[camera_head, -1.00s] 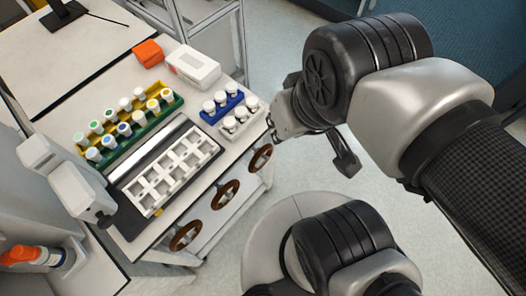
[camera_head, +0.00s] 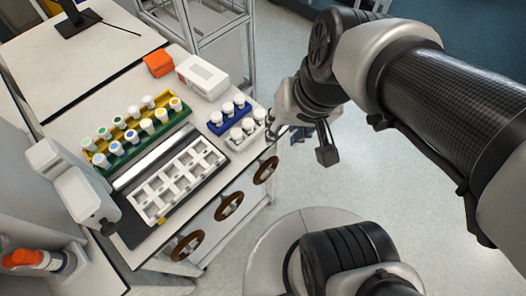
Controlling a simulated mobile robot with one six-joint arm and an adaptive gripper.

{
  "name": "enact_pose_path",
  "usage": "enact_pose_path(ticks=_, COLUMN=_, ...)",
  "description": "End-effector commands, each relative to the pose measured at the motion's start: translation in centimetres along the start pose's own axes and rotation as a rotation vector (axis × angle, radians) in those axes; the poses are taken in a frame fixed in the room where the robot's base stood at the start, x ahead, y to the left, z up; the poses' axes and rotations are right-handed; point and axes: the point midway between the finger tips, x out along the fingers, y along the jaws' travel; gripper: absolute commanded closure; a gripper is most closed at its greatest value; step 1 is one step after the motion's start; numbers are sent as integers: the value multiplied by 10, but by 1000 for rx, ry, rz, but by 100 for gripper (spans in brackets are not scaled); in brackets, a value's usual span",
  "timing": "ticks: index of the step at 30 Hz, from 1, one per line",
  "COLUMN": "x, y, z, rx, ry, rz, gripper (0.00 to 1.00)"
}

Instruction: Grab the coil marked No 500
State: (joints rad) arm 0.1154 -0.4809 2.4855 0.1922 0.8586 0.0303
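Three brown ring-shaped coils hang in a row along the front side of the white bench. One is at the left (camera_head: 187,247), one in the middle (camera_head: 229,206) and one at the right (camera_head: 266,170). Their markings are too small to read, so I cannot tell which is No 500. My gripper (camera_head: 273,130) is at the bench's right corner, above and just right of the right coil in the picture. Its fingers are small and partly hidden by my wrist. I cannot tell whether they are open, and no coil is seen in them.
On the bench (camera_head: 118,271) stand a white slotted tray (camera_head: 178,181), green (camera_head: 152,146) and yellow vial racks, a blue rack (camera_head: 215,128), a white rack (camera_head: 236,145), a white box (camera_head: 203,76) and an orange block (camera_head: 158,64). The floor in front is clear.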

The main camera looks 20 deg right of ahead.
Motion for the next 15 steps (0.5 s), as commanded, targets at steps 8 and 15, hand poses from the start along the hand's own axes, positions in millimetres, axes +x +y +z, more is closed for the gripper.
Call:
enact_pose_path(ticks=8, x=87, y=22, z=-52, rx=526, ry=-155, rz=-99, gripper=69)
enact_pose_path(ticks=15, x=177, y=74, z=-73, rx=1009, ry=-239, rz=-121, gripper=69)
